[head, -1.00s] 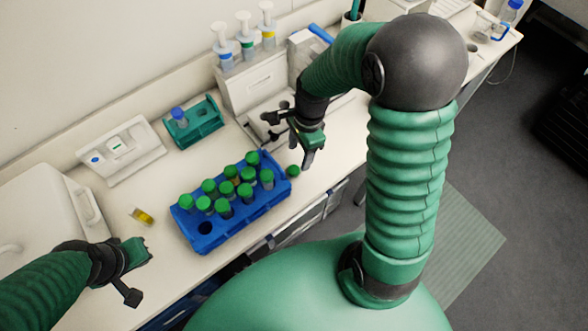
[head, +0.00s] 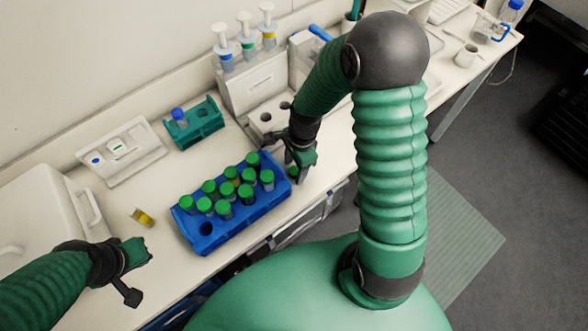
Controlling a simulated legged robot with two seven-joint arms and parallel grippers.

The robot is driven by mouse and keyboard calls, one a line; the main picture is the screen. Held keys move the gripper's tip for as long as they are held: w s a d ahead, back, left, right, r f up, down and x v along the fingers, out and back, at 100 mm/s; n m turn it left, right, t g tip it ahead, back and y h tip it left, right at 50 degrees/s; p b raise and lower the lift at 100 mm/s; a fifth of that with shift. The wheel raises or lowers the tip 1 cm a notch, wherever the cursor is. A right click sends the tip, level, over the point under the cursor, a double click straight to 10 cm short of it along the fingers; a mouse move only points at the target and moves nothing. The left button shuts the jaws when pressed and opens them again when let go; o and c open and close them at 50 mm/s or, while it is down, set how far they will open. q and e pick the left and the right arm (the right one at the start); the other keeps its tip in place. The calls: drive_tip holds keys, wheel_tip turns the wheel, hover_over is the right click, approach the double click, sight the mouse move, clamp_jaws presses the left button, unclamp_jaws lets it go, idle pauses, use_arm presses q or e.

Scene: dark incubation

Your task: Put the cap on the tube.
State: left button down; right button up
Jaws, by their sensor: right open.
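A loose green cap (head: 292,171) lies on the bench just right of the blue rack, partly hidden by my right gripper (head: 297,172). My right gripper is open and low, with its fingers at the cap; I cannot tell whether they touch it. A small tube with yellow contents (head: 143,217) lies on its side on the bench, left of the rack, with no green cap visible on it. My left gripper (head: 139,272) is open and empty, below the tube in the picture and apart from it.
The blue rack (head: 205,243) holds several green-capped tubes and has an empty hole at its front left. A teal rack (head: 203,124) with a blue-capped tube, a white device (head: 121,146) and a pipette stand (head: 252,86) stand behind. Bare bench surrounds the lying tube.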

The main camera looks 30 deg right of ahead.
sight(295, 170)
drive_tip(key=shift+s, duration=0.1)
clamp_jaws()
idle(0.3)
wheel_tip(295, 170, up, 10)
idle(0.4)
